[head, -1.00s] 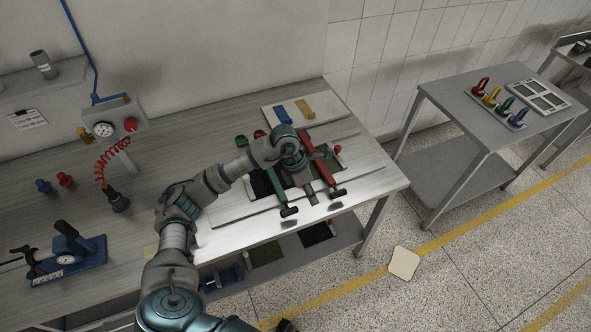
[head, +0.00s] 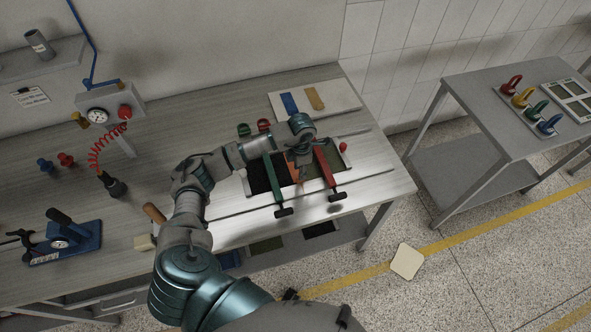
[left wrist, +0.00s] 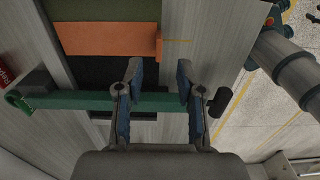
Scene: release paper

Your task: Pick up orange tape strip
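An orange strip (left wrist: 105,38) lies over a dark panel in the left wrist view, with a small orange tab at its right end. Part of it shows between the green and red bars in the head view (head: 296,171). My left gripper (left wrist: 158,68) is open and empty, its two fingers apart over a green bar (left wrist: 75,101). The strip is ahead of the fingers and to their left in that view. In the head view the left gripper (head: 301,160) hangs over the dark panels and hides part of the strip. My right gripper is not in view.
The green bar (head: 275,178) and a red bar (head: 325,167) cross the work area beside the gripper. Behind, a pale board (head: 340,98) holds a blue strip (head: 289,103) and a tan-orange one (head: 315,98). A blue press (head: 68,240) stands left.

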